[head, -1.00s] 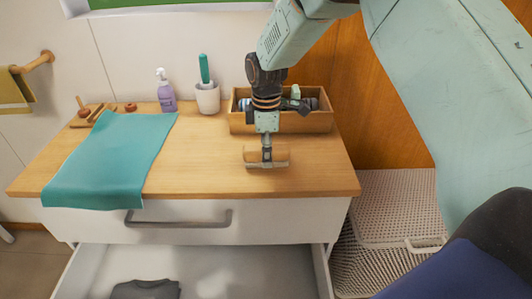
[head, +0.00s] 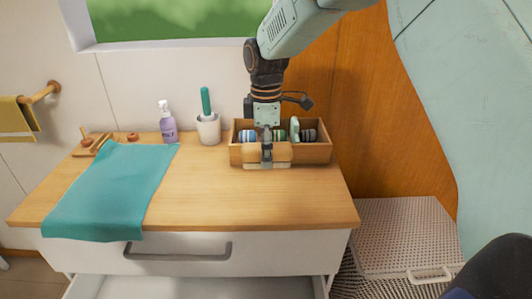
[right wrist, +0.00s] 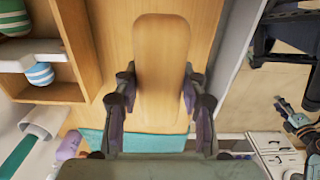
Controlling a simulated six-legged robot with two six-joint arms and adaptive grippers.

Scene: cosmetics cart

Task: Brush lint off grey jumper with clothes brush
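My right gripper (head: 267,152) is shut on the clothes brush (head: 280,154), a wooden block with a pale underside. In the head view it appears in front of the wooden box; I cannot tell its exact height above the cabinet top. In the right wrist view the brush's smooth wooden back (right wrist: 160,75) lies between the two fingers of the right gripper (right wrist: 160,95). The grey jumper is not in view now.
The wooden box (head: 250,155) holds rolled items. A teal cloth (head: 112,190) hangs over the cabinet's (head: 225,205) front edge. A purple pump bottle (head: 168,125) and white cup (head: 208,130) stand at the back. An open drawer (head: 195,288) shows below. A woven basket (head: 405,230) stands right.

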